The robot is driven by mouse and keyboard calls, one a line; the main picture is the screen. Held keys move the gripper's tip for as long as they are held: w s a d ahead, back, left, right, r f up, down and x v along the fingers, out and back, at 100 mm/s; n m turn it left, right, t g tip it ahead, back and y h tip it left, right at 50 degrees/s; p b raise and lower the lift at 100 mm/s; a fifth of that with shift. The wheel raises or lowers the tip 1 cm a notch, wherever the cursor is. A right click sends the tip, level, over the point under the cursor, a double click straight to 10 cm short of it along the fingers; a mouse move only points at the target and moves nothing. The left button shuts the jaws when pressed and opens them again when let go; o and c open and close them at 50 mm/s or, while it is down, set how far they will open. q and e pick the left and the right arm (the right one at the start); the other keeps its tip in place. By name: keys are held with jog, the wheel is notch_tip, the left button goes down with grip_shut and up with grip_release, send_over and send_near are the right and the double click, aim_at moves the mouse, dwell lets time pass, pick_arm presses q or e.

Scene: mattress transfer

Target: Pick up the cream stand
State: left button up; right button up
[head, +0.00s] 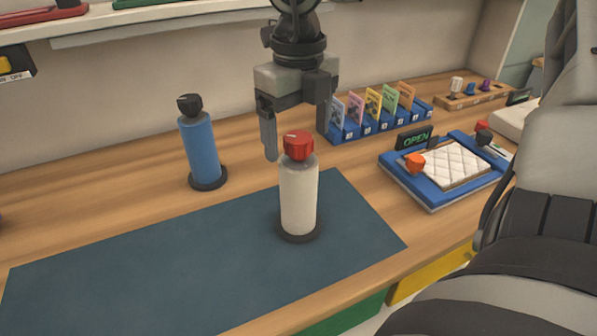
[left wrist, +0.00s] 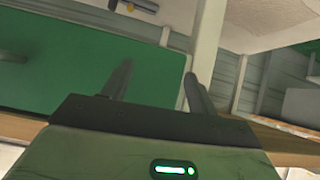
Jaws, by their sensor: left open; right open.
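The cream stand (head: 298,200) is an upright cream cylinder with a red knob on top and a dark round base. It stands on the dark blue mat (head: 180,260) in the head view. My right gripper (head: 297,143) comes down from above, open, with its fingers pointing down. In the picture one finger is on each side of the red knob. I cannot tell whether either finger touches it. My left gripper (left wrist: 157,72) is open and empty in the left wrist view, facing a green panel. It is not seen in the head view.
A blue stand (head: 201,150) with a black knob stands at the back left. A blue card rack (head: 375,128) is behind right. A blue tray (head: 435,200) with a white quilted mattress (head: 452,168) and an OPEN sign (head: 414,138) lie right. The mat's left is clear.

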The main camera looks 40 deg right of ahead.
aim_at(298, 154)
notch_tip(298, 154, down, 5)
jog(key=shift+d+f+b, duration=0.1)
jog(key=shift+d+b, duration=0.05)
jog(key=shift+b, duration=0.8)
jog(key=shift+w, duration=0.15)
grip_shut()
jog(key=shift+r, duration=0.2)
